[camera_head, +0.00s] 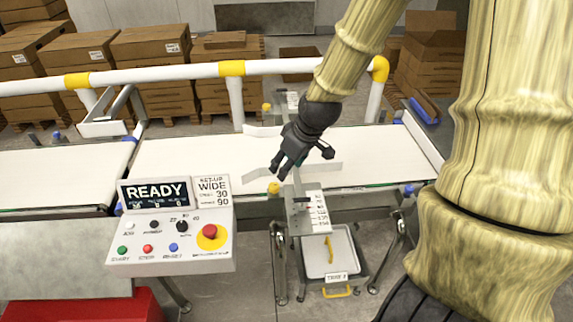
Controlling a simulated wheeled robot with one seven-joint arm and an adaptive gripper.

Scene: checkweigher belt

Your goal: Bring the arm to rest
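My arm comes down from the top of the head view, with a bamboo-textured link ending in my black gripper (281,168). The gripper hangs above the white checkweigher belt (190,160), near its front edge, and points down and to the left. Nothing clear shows between its fingers. The fingers are small and dark and overlap, so I cannot tell their opening. They appear close above a light guide strip (322,174), and contact cannot be made out.
A control panel (170,250) reading READY stands front left, with a red stop button (210,231). A white rail (200,72) with yellow joints runs behind the belt. A scale plate (311,212) and a tray (331,255) are at front centre. Cartons (150,45) stand behind.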

